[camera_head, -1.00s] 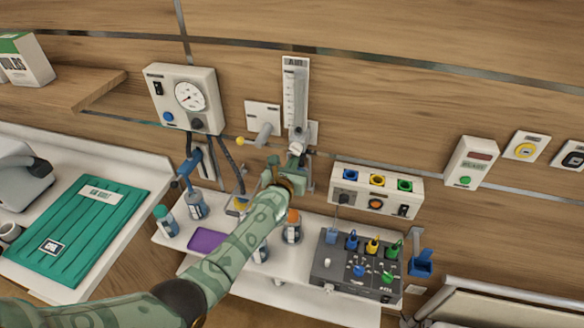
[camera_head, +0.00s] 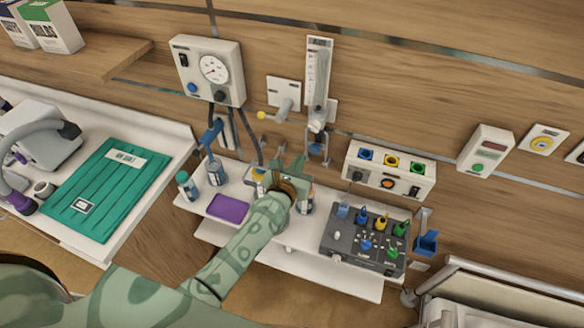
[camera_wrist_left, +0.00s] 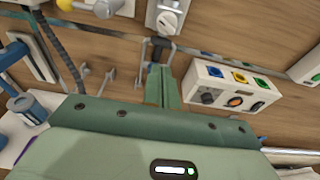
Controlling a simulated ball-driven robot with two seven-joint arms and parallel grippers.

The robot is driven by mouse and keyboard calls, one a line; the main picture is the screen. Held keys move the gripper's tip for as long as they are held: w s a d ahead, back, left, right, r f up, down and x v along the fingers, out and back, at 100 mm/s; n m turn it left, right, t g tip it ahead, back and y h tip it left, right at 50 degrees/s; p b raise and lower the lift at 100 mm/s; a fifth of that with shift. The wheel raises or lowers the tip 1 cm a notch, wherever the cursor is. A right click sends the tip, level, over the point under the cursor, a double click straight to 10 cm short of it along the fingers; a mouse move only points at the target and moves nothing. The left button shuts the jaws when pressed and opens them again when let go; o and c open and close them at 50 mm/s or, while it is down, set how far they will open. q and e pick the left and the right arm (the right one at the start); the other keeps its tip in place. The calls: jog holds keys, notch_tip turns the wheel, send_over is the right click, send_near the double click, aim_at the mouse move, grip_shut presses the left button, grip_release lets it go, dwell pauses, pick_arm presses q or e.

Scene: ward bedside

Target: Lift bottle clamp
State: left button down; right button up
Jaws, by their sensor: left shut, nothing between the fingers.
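My left gripper (camera_head: 302,164) is shut and empty, in front of the wall just below the flowmeter. In the left wrist view its fingers (camera_wrist_left: 164,88) are together and point at the wall. A blue clamp-like piece (camera_head: 318,147) hangs below the flowmeter, close beyond the fingertips; its lower part is hidden. Another blue clamp-like piece (camera_head: 212,135) is on the wall to the left, above a blue-topped bottle (camera_head: 215,172). I cannot tell for sure which piece is the bottle clamp. My right gripper is not in view.
A shelf (camera_head: 290,238) below holds several bottles, a purple pad (camera_head: 228,207) and a grey box (camera_head: 362,240) with coloured plugs. The flowmeter (camera_head: 318,75), gauge box (camera_head: 208,70) and socket panel (camera_head: 390,172) project from the wall. A bed rail (camera_head: 510,293) stands at lower right.

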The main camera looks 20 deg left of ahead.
pick_arm(q)
jog(key=s, duration=0.5)
jog(key=shift+s+r, duration=0.25)
jog(key=shift+r, duration=0.15)
jog(key=s+f+m+g+h+b, duration=0.1)
jog(key=s+f+m+g+b, duration=0.4)
jog(key=f+m, duration=0.9)
jog(key=s+f+m+g+h+b, duration=0.1)
jog(key=s+f+m+b, duration=0.2)
jog(key=s+f+m, duration=0.75)
jog(key=s+a+f+m+g+y+b, duration=0.1)
jog(key=s+a+f+m+g+b, duration=0.2)
jog(key=s+f, duration=0.7)
jog(key=s+a+f+m+g+b, duration=0.3)
jog(key=s+f+m+b, duration=0.4)
jog(key=f, duration=1)
jog(key=s+a+f+m+g+y+b, duration=0.1)
jog(key=s+a+f+m+g+b, duration=0.2)
jog(key=s+f+b, duration=0.7)
jog(key=s+a+f+m, duration=0.1)
jog(key=s+f+m, duration=0.1)
jog(key=s+f, duration=0.1)
jog(key=shift+f+y, duration=0.3)
jog(key=shift+f, duration=0.3)
